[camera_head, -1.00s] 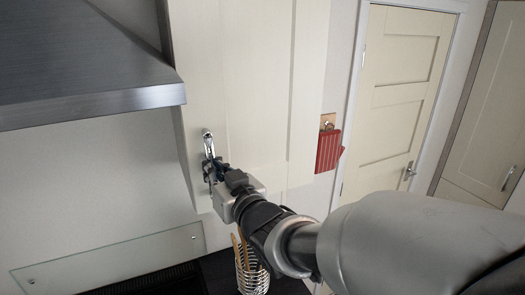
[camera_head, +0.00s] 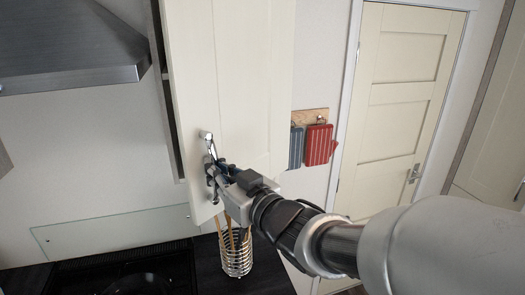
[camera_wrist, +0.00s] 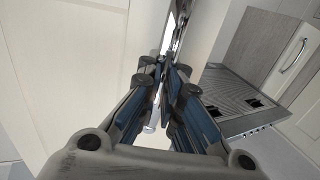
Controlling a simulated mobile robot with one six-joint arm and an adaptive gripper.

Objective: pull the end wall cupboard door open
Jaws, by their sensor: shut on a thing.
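The end wall cupboard door (camera_head: 240,80) is cream with a recessed panel. It stands partly open, with a dark gap and part of the cupboard's side showing at its left edge. Its silver bar handle (camera_head: 207,146) is upright near the lower left edge of the door. My gripper (camera_head: 211,172) is shut on the lower part of the handle. In the wrist view the fingers close around the handle (camera_wrist: 172,48), with the door (camera_wrist: 60,70) filling the left side. The fingers hide part of the handle.
A steel cooker hood (camera_head: 70,45) is left of the cupboard. Below the door, a wire utensil holder (camera_head: 237,258) stands on the dark worktop (camera_head: 275,270) beside the hob (camera_head: 140,280). A cream room door (camera_head: 400,100) is further right.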

